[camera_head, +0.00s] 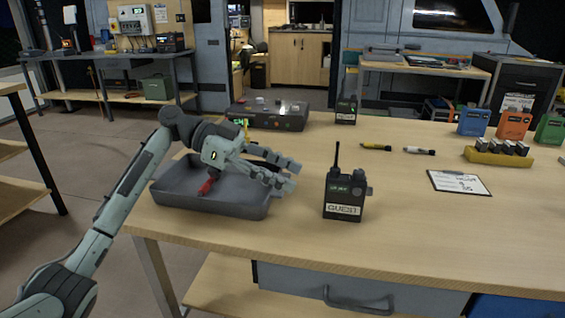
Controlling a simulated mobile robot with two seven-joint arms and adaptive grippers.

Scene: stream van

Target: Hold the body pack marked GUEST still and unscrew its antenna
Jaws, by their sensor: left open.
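The body pack marked GUEST (342,196) stands upright on the wooden table, its label facing me. It is a dark box with a small lit display. Its thin black antenna (337,157) rises from the top left and is attached to the pack. My left gripper (291,177) is open and empty to the left of the pack. Its fingers point right toward the pack and are apart from it. They hang over the right part of a grey tray (215,207). My right gripper is not in view.
A red item (208,185) lies in the tray. Behind stand a dark console (268,117) and another black pack (346,109). To the right are a clipboard (459,183), two pens, a yellow holder (500,157) and coloured boxes. Table between pack and clipboard is clear.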

